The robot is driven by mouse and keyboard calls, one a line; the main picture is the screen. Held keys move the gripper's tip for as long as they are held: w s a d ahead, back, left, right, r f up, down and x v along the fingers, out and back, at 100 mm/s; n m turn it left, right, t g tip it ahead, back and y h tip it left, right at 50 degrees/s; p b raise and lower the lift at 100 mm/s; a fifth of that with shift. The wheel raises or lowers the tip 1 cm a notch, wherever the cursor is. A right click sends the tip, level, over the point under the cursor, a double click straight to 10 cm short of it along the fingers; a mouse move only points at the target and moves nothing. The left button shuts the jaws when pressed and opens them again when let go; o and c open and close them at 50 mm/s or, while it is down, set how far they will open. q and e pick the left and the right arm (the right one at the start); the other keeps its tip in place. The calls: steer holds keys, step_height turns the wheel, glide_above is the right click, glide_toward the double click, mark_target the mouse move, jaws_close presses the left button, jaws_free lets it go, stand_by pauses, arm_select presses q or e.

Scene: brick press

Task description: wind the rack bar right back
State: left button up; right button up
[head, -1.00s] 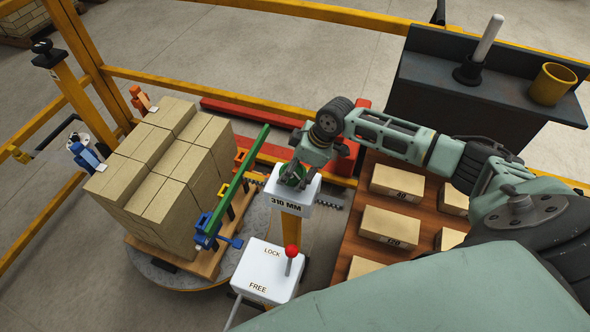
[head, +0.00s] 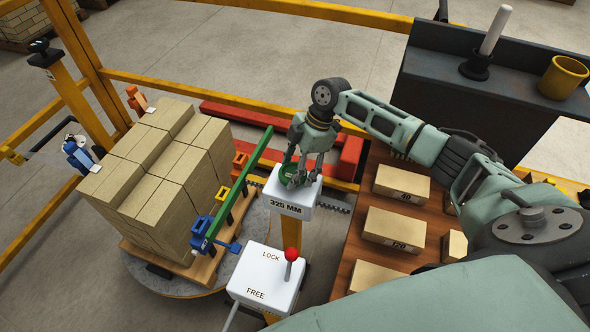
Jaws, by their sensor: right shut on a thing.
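A green hand knob (head: 288,174) sits on top of a white box (head: 291,201) that reads 325 MM, on a yellow post. My right gripper (head: 298,176) is shut on the knob from above, and its fingers hide part of it. A dark toothed rack bar (head: 337,207) sticks out to the right behind the post; the rest of it is hidden. A long green bar (head: 241,183) stands along the right side of the brick stack (head: 160,170). A red-tipped lever (head: 291,256) rises from a white box (head: 267,281) marked LOCK and FREE. My left gripper is out of view.
The brick stack stands on a wooden pallet (head: 203,270) over a round grey plate. Blue and orange clamps surround it. A wooden table (head: 345,272) with several labelled bricks lies right; a dark shelf (head: 490,75) holds a yellow cup (head: 562,78).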

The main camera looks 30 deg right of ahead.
steer(key=shift+w+r, duration=0.15)
steer(key=shift+r, duration=0.05)
steer(key=o, duration=1.1)
steer(key=shift+f, duration=0.15)
steer(key=v, duration=1.2)
steer(key=shift+a, duration=0.1)
